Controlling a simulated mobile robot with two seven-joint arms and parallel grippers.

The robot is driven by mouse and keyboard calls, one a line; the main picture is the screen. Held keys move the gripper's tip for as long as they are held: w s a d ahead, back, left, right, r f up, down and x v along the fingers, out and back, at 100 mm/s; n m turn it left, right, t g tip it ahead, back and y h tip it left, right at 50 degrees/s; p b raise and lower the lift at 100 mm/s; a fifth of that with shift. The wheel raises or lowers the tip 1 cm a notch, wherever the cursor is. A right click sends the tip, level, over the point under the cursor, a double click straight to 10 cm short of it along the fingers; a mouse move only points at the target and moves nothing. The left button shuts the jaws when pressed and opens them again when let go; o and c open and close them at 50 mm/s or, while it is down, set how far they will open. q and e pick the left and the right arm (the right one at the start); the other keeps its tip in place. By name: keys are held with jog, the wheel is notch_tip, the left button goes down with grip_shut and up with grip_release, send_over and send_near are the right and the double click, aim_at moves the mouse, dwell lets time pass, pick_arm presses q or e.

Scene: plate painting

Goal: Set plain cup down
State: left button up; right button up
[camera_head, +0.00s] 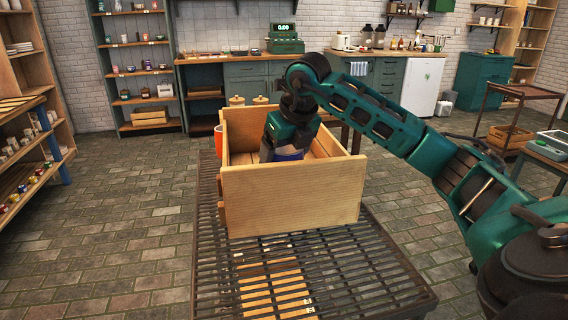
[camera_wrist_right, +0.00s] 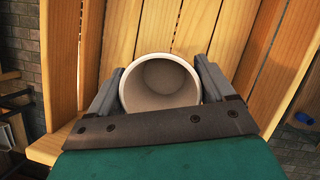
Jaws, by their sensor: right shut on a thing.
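The plain cup (camera_wrist_right: 161,88) is cream-white inside and shows in the right wrist view, its open mouth toward the camera. My right gripper (camera_wrist_right: 160,70) is shut on it, with one grey finger on each side. In the head view my right gripper (camera_head: 281,152) reaches down inside a light wooden crate (camera_head: 290,197). I cannot tell whether the cup touches the crate's floor. My left gripper is not in view.
The crate stands on a dark slatted table (camera_head: 215,275), with bare slats in front of it. An orange-red object (camera_head: 218,141) shows behind the crate's left side. The crate's slatted wood (camera_wrist_right: 150,25) surrounds the cup closely in the wrist view. Shelves (camera_head: 140,70) stand farther back.

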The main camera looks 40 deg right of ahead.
jog(key=shift+f, duration=0.8)
jog(key=shift+f, duration=0.1)
jog(key=o, duration=1.1)
jog(key=shift+r, duration=0.3)
jog(key=p+v, duration=0.1)
jog(key=v, duration=0.9)
jog(key=shift+s+r, duration=0.1)
jog(key=shift+r, duration=0.25)
jog(key=shift+s+r, duration=0.25)
jog(key=shift+r, duration=0.15)
